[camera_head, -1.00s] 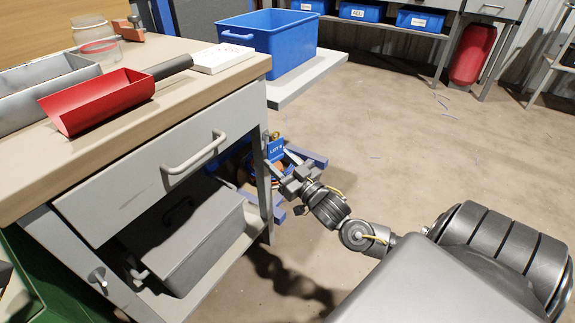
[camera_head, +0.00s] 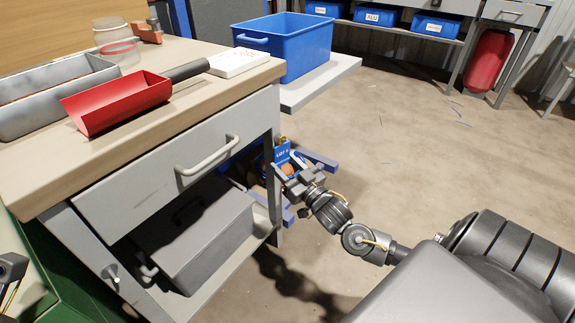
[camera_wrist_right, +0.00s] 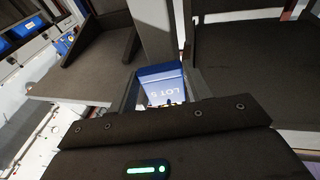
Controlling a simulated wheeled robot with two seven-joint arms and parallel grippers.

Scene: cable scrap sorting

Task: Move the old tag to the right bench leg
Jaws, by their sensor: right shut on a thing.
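The tag (camera_head: 282,154) is a small blue plate with white lettering. It shows upside down as "LOT 5" in the right wrist view (camera_wrist_right: 161,86). My right gripper (camera_head: 288,172) is shut on it and holds it upright beside the right bench leg (camera_head: 273,205), below the tabletop corner. In the right wrist view the grey leg (camera_wrist_right: 153,30) rises just behind the tag. I cannot tell whether tag and leg touch. A small brass-coloured piece shows at the tag's top in the head view.
The bench drawer front (camera_head: 180,165) with its handle is left of the gripper. A grey box (camera_head: 205,235) sits on the lower shelf. Blue bars (camera_head: 318,160) stand close behind the gripper. A blue bin (camera_head: 305,45) is on the side shelf. The floor at right is clear.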

